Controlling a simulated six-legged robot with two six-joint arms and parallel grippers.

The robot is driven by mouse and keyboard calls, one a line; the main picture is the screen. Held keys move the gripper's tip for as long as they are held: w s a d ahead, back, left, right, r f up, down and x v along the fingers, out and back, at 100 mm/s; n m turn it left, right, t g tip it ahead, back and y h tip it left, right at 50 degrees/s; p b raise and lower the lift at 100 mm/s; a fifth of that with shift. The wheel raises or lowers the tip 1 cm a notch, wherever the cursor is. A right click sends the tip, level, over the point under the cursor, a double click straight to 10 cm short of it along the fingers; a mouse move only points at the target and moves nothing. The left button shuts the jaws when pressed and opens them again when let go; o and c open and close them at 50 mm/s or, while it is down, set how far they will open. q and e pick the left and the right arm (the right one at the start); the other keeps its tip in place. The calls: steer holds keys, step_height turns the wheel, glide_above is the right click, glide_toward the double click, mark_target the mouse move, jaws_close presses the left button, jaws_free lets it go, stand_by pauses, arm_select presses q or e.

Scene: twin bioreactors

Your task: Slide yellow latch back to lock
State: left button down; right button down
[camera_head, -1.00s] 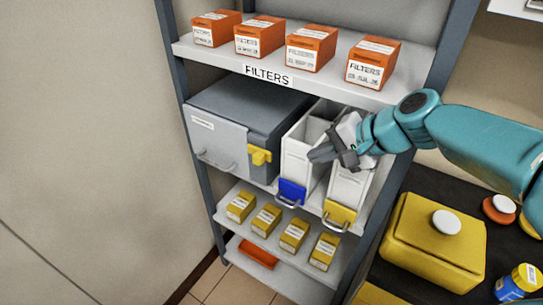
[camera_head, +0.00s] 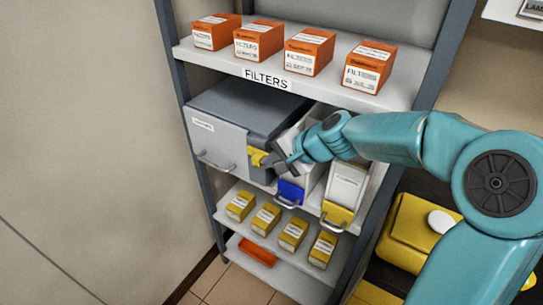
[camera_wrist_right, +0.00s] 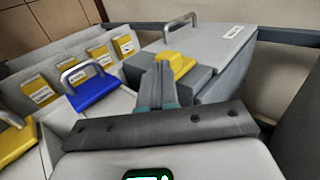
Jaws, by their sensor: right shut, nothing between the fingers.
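The yellow latch (camera_head: 257,157) sits on the right front edge of the grey box (camera_head: 222,143) on the middle shelf. It also shows in the right wrist view (camera_wrist_right: 178,63), just beyond my fingertips. My right gripper (camera_head: 271,163) is shut and empty, its tips at the right side of the latch. In the right wrist view the closed fingers (camera_wrist_right: 162,72) point at the latch; I cannot tell whether they touch it. The gripper hides part of the latch in the head view. My left gripper is not in view.
White bins with a blue handle plate (camera_head: 290,190) and a yellow one (camera_head: 337,213) stand right of the grey box, close to my right arm. The shelf with orange filter boxes (camera_head: 258,40) is above. Small yellow boxes (camera_head: 266,215) stand below.

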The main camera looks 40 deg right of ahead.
mark_target(254, 156)
steer(key=shift+w, duration=0.1)
steer(key=w, duration=0.1)
steer(key=w+a+p, duration=0.1)
steer(key=w, duration=0.1)
steer(key=shift+w+a+r, duration=0.1)
steer(key=shift+w+a, duration=0.15)
steer(key=shift+w, duration=0.05)
steer(key=shift+s, duration=0.15)
stand_by(0.3)
